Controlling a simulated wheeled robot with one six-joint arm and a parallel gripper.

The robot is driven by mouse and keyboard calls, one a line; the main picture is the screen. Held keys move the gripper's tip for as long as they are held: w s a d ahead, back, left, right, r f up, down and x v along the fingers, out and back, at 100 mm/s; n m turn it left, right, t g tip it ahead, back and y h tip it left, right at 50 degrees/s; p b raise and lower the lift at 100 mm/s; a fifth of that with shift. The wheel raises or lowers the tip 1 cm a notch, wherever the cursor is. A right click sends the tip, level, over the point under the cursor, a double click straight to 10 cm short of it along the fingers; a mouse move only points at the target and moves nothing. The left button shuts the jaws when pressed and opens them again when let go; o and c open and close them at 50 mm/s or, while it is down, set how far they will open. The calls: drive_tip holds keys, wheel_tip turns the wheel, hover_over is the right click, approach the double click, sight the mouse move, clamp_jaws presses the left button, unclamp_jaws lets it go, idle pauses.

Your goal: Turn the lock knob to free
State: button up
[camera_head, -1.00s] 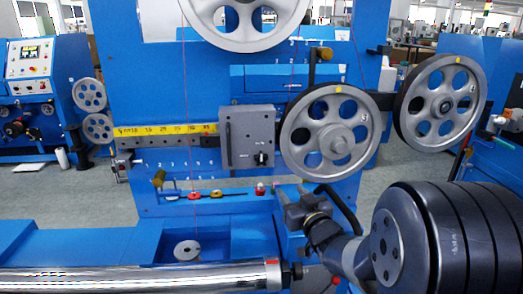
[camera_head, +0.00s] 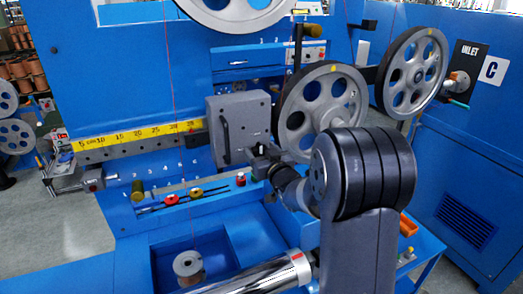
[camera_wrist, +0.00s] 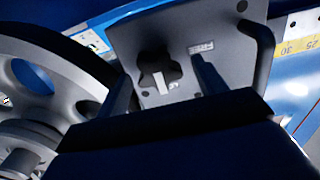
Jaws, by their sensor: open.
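The lock knob (camera_wrist: 160,68) is a black star-shaped knob on the face of a grey box (camera_wrist: 228,24), with a pale bar at its lower edge. In the head view the grey box (camera_head: 226,118) sits at the end of the yellow scale, and the knob is hidden behind my gripper. My gripper (camera_head: 256,160) is at the lower right of that box. In the wrist view my gripper (camera_wrist: 161,70) is open, its two dark fingers either side of the knob in the picture. I cannot tell whether they touch it.
A spoked pulley (camera_head: 322,105) stands close right of my gripper; it also fills the left of the wrist view (camera_wrist: 45,100). A handle (camera_wrist: 263,45) juts from the box. A second pulley (camera_head: 415,70) is farther right. A polished roller (camera_head: 265,275) lies below.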

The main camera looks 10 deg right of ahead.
drive_tip(key=c, duration=1)
drive_tip(key=shift+f+n+b, duration=0.2)
drive_tip(key=shift+n+b, duration=0.2)
drive_tip(key=shift+b, duration=0.35)
drive_tip(key=n+b, duration=0.2)
drive_tip(key=b, duration=0.1)
drive_tip(key=shift+a+f, duration=0.1)
drive_tip(key=n+b, duration=0.5)
drive_tip(key=b, duration=0.1)
drive_tip(key=shift+a+b, duration=0.15)
drive_tip(key=shift+b, duration=0.2)
drive_tip(key=n+b, duration=0.4)
drive_tip(key=n, duration=0.1)
drive_tip(key=shift+a+f+n, duration=0.1)
drive_tip(key=shift+n, duration=0.3)
drive_tip(key=n+b, duration=0.2)
drive_tip(key=n, duration=0.2)
drive_tip(key=shift+b, duration=0.4)
drive_tip(key=shift+n, duration=0.3)
